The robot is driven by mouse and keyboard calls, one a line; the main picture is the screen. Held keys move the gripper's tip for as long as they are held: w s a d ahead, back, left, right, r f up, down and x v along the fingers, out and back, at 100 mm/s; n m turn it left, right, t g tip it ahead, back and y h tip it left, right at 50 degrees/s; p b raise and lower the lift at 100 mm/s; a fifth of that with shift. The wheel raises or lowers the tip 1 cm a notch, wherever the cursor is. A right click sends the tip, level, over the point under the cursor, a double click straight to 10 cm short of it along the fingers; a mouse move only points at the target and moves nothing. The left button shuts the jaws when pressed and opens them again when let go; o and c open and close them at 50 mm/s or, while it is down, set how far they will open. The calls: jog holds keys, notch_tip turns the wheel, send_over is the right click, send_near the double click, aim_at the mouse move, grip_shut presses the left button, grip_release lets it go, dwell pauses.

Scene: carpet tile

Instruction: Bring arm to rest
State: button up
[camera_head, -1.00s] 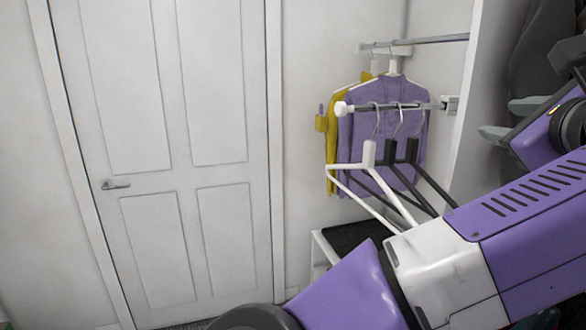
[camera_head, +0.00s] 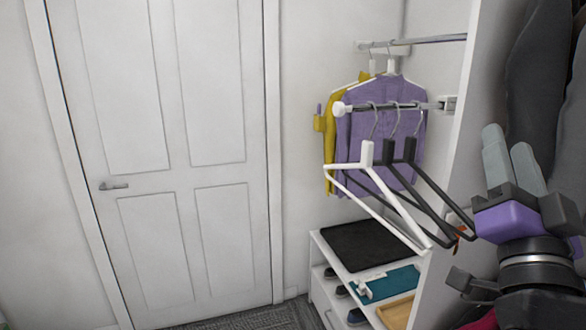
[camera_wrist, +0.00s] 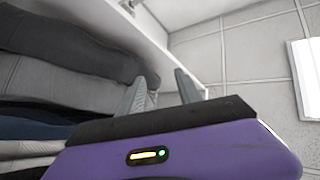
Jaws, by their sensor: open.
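My gripper (camera_head: 510,162) is at the right of the head view, raised, with its two grey fingers pointing up. The fingers are apart and nothing is between them. In the wrist view my gripper (camera_wrist: 160,88) points up past hanging dark clothes (camera_wrist: 60,60) toward the ceiling (camera_wrist: 230,50). My purple and black wrist fills the lower right of the head view. Most of the rest of my arm is out of the picture.
A wardrobe side panel (camera_head: 445,200) stands left of my gripper. White and black hangers (camera_head: 390,190) hang from a short rail, with purple and yellow shirts (camera_head: 385,130) behind. A shelf unit (camera_head: 318,285) stands below. A closed white door (camera_head: 150,170) is at left.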

jog(key=s+a+f+n+y, duration=0.3)
jog(key=s+f+n+y, duration=0.25)
jog(key=f, duration=0.45)
jog(key=s+a+f+n+y, duration=0.4)
jog(key=s+f+n, duration=0.25)
jog(key=f, duration=0.45)
jog(key=s+f+m+g+h, duration=0.2)
jog(key=s+f+g, duration=0.6)
jog(key=s+f, duration=1.1)
jog(key=s+a, duration=0.1)
jog(key=s, duration=0.3)
jog(key=shift+s+f+g, duration=0.35)
jog(key=shift+g, duration=0.05)
dwell(0.5)
